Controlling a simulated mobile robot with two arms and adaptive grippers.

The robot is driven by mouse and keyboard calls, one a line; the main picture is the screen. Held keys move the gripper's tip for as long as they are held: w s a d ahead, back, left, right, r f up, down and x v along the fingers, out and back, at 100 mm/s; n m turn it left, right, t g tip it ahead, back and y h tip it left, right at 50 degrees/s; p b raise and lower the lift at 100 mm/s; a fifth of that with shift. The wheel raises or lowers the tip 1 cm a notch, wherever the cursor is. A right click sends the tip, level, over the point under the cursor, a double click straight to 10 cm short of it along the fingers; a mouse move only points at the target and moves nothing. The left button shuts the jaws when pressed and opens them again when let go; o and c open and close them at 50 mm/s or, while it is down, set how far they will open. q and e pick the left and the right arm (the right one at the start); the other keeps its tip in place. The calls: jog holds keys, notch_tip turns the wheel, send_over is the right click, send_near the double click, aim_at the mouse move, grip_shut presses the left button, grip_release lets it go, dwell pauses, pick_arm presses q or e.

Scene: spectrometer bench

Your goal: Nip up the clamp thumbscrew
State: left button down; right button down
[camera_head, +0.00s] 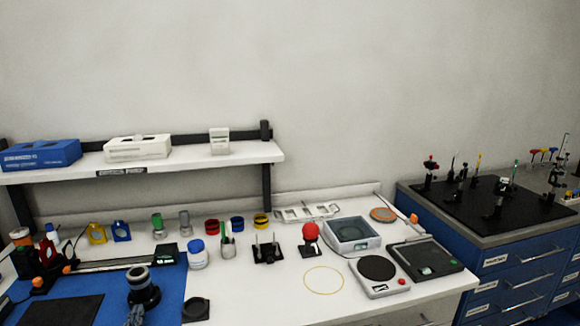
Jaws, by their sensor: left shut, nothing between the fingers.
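I cannot tell which knob is the clamp thumbscrew. My right gripper is not in view.
The blue mat (172,290) carries a dark plate (62,311). A shelf (200,158) overhangs the back.

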pick_arm(q)
jog(key=shift+s+a+f+g+p, duration=0.2)
jog(key=shift+s+f+g+p, duration=0.1)
jog(key=shift+p, duration=0.05)
jog(key=shift+s+d+f, duration=0.1)
jog(key=shift+s, duration=0.45)
jog(key=shift+r+p+v, duration=0.15)
jog(key=shift+p+v, duration=0.1)
jog(key=shift+v, duration=0.9)
jog(key=shift+r+p+v, duration=0.15)
jog(key=shift+p+v, duration=0.05)
jog(key=shift+v, duration=0.95)
jog(key=shift+w, duration=0.1)
